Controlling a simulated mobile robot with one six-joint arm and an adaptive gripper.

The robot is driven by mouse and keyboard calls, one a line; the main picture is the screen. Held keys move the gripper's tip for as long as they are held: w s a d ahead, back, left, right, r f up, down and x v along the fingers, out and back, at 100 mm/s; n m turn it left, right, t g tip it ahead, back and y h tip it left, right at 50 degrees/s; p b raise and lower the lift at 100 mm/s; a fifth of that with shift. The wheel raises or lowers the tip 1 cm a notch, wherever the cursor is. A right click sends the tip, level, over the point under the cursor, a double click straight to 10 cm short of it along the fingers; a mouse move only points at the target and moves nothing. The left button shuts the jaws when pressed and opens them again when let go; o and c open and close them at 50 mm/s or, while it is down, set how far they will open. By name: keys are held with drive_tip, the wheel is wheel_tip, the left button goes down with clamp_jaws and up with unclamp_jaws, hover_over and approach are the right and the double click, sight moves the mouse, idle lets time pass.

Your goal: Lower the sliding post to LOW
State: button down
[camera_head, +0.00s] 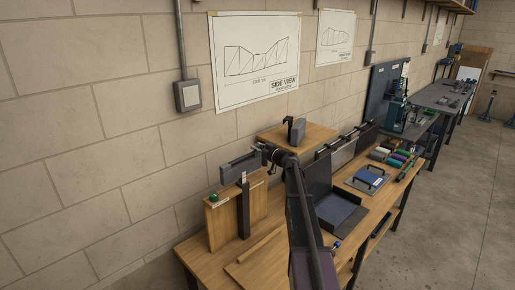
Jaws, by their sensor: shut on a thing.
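The sliding post (243,212) is a dark upright bar in front of a wooden backboard (222,228) at the left end of the bench. A grey block (238,170) sits across its top, tilted in the picture, and seems joined to it. My gripper (264,153) is at the right end of this grey block and looks shut on it; the fingertips are small and partly hidden by my wrist. A green knob (213,197) is at the backboard's upper left. Small pale labels are on the board, too small to read.
A wooden block with a dark clamp-like part (297,132) stands behind my wrist. A dark open tray (338,212) and a plate with handles (368,179) lie to the right on the wooden bench (270,250). The block wall (120,150) is close behind.

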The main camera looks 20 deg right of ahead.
sight(259, 154)
drive_tip(key=shift+f+b, duration=1.2)
drive_tip(key=shift+f, duration=0.35)
drive_tip(key=shift+s+a, duration=0.1)
drive_tip(key=shift+c, duration=1.8)
unclamp_jaws()
drive_tip(key=shift+f, duration=0.15)
drive_tip(key=v, duration=1.2)
